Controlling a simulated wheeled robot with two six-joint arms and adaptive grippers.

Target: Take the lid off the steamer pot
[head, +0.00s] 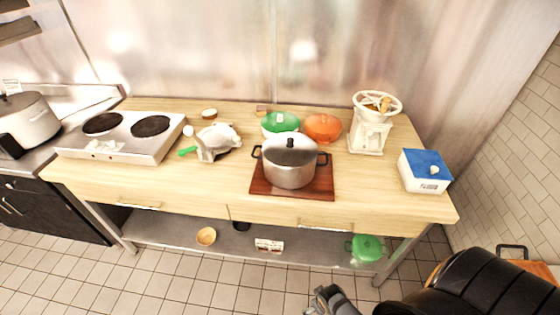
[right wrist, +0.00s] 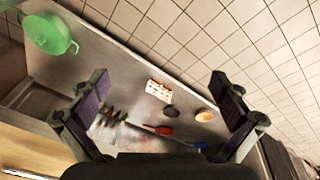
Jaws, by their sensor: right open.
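The steamer pot (head: 289,173) is a silver pot with black side handles, standing on a dark red-brown board (head: 262,187) at the middle of the wooden table. Its lid (head: 288,150) is on it, with a dark knob on top. My right gripper (head: 328,292) is low in front of the table, well away from the pot. In the right wrist view my right gripper (right wrist: 160,112) is open and empty, above the lower shelf. The pot does not show in the right wrist view. My left gripper is not in view.
A two-plate hob (head: 127,140), green (head: 281,122) and orange (head: 322,126) lidded dishes, a white grinder (head: 368,133) and a blue-lidded flour box (head: 425,172) stand around. The table front before the board is clear.

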